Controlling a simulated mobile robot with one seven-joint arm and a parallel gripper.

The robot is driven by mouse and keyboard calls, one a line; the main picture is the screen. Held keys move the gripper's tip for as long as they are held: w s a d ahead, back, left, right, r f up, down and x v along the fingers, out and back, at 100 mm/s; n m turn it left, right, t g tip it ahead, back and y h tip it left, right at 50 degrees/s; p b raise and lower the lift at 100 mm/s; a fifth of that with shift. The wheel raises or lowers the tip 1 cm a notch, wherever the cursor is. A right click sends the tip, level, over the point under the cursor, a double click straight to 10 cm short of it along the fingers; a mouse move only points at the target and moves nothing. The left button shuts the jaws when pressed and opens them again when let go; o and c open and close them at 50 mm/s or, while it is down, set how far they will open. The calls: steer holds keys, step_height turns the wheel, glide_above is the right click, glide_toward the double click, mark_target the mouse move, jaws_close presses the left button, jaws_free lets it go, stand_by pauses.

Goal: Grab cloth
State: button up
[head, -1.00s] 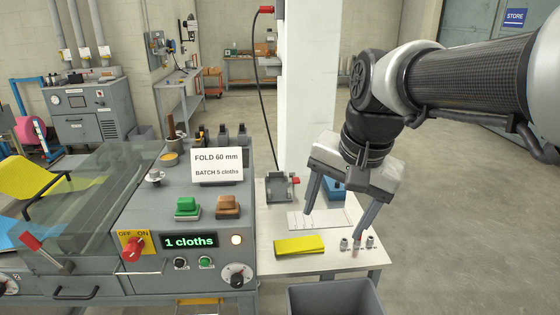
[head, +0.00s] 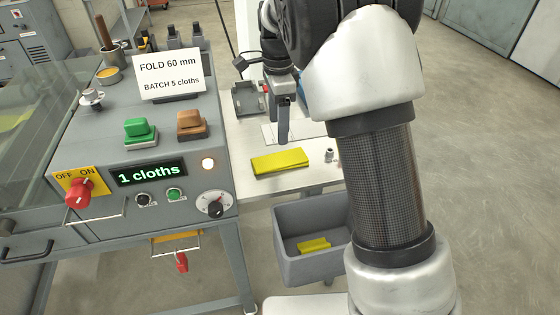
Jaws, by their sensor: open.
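A folded yellow cloth (head: 280,162) lies flat on the pale side table (head: 226,160). Another folded yellow cloth (head: 314,245) lies in the grey bin (head: 300,270) below the table. My gripper (head: 284,140) is above the back of the table, just behind the cloth on it, with a finger pointing down. I see no cloth held in it. My arm hides part of the gripper and the right side of the table.
The grey machine (head: 110,225) stands at left, with a green button (head: 139,130), a brown button (head: 191,123), a red switch (head: 79,192) and a display (head: 150,172) reading "1 cloths". A small metal fitting (head: 329,155) stands right of the cloth. Floor is clear at right.

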glide_above(280, 159)
steer(key=f, duration=0.5)
steer(key=shift+w+a+f, duration=0.2)
steer(key=shift+f, duration=0.1)
steer(key=shift+s+d+f+b, duration=0.1)
steer(key=shift+f+b, duration=0.2)
steer(key=shift+f, duration=1.05)
steer(key=shift+s+d+f+b, duration=0.1)
steer(key=shift+f+b, duration=0.2)
steer(key=shift+f, duration=1.05)
steer(key=c, duration=1.1)
